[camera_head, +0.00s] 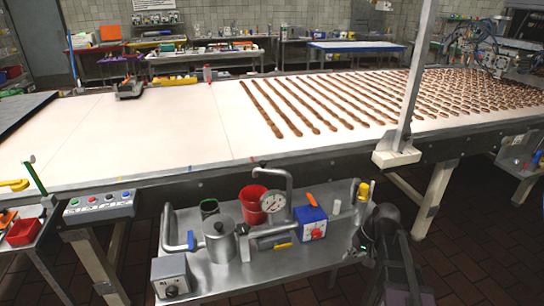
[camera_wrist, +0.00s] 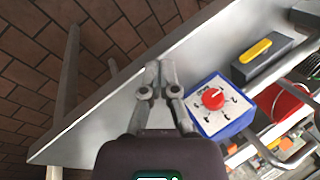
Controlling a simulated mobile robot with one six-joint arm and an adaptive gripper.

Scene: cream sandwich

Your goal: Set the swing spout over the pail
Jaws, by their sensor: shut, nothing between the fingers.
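The red pail (camera_head: 249,205) stands on the metal cart, partly hidden behind a round gauge. It also shows at the right in the wrist view (camera_wrist: 285,101). The swing spout (camera_head: 284,173) is a grey pipe with a bent top. Its open end hangs near the pail's rim in the head view; I cannot tell whether it is over the opening. A curved grey pipe, apparently the spout, shows at the lower right in the wrist view (camera_wrist: 283,160). My gripper (camera_wrist: 160,66) is shut and empty above the cart's edge, apart from spout and pail.
A blue box with a red knob (camera_head: 313,224) stands right of the spout. A grey pot (camera_head: 219,240), a dark green cup (camera_head: 209,207) and a grey control box (camera_head: 172,278) crowd the cart's left. The conveyor (camera_head: 150,130) runs behind. The cart's right front (camera_head: 310,262) is clear.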

